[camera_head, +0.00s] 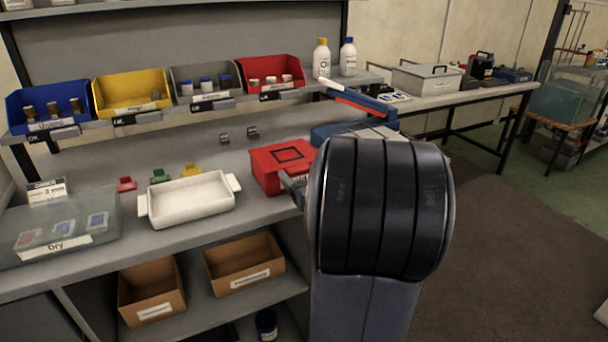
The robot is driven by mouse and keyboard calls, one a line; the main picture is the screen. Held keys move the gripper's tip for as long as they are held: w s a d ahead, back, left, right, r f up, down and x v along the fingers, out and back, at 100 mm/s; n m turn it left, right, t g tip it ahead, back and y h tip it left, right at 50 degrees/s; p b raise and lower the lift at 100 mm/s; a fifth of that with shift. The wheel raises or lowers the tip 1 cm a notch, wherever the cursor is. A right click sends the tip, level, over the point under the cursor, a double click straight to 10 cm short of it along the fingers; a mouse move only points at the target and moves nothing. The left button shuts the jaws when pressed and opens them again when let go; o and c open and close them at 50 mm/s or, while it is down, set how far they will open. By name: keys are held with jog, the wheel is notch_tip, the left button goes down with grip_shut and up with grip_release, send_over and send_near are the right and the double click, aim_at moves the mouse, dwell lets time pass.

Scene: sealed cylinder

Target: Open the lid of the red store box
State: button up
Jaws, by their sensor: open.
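The red store box (272,180) stands on the grey bench, left of my arm. Its red lid (285,154) lies flat and shut on top, with a black square outline on it. A small grey part of my gripper (292,187) shows at the box's front right side, low beside the label. My own dark arm link hides the rest of the gripper and the box's right end. The gripper is open; I cannot tell whether it touches the box.
A blue box (328,132) with its lid raised stands behind, right of the red box. A white tray (190,221) stands to the left, with small coloured clips behind it. Coloured bins (133,108) line the shelf above. A clear "Dry" box (60,262) sits far left.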

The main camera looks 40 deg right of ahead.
jog(key=shift+c, duration=0.6)
jog(key=c, duration=1.3)
jog(key=shift+r, duration=0.15)
